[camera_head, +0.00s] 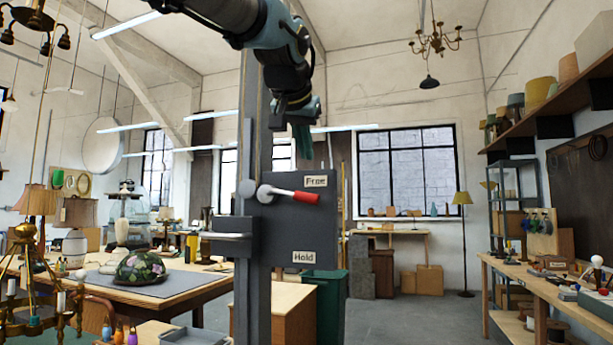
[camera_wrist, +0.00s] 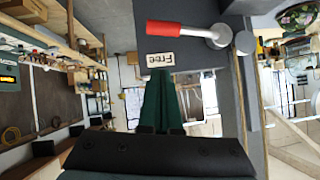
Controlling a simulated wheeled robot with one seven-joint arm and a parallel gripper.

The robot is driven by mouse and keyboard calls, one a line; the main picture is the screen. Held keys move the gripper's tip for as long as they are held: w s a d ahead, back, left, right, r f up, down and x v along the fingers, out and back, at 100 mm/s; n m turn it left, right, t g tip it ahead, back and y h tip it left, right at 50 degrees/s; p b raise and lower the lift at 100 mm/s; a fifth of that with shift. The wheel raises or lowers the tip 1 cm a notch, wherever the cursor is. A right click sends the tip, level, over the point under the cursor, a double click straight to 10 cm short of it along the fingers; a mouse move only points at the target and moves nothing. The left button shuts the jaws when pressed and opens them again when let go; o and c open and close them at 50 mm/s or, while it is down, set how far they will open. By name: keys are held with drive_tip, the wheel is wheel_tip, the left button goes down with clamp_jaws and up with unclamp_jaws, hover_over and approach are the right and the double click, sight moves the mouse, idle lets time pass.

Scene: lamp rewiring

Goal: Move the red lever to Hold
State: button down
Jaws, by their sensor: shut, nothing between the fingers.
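The red lever (camera_head: 305,197) has a red grip on a silver arm and juts right from a round pivot (camera_head: 265,193) on a dark grey panel (camera_head: 285,230). It tilts slightly down, just below the "Free" label (camera_head: 316,181). The "Hold" label (camera_head: 304,257) is lower on the panel. My gripper (camera_head: 303,152) is above the lever, apart from it, with green fingers pointing down. In the wrist view, upside down, the shut, empty fingers (camera_wrist: 162,76) end near the "Free" label (camera_wrist: 167,59), with the red grip (camera_wrist: 165,28) beyond.
A grey post (camera_head: 247,120) carries the panel, with a small grey ledge (camera_head: 228,237) at its left. A worktable (camera_head: 185,290) with a stained-glass shade (camera_head: 139,267) stands left. A bench (camera_head: 540,285) runs along the right. Open floor lies between.

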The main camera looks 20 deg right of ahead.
sight(291, 197)
drive_tip(key=w+f, duration=0.1)
drive_tip(key=f, duration=0.1)
drive_tip(key=w+d+f+p, duration=0.1)
drive_tip(key=f, duration=0.1)
drive_tip(key=w+f+p, duration=0.1)
drive_tip(key=w+f, duration=0.1)
drive_tip(key=shift+d+f, duration=0.1)
drive_tip(key=shift+d, duration=0.3)
drive_tip(key=shift+w, duration=0.1)
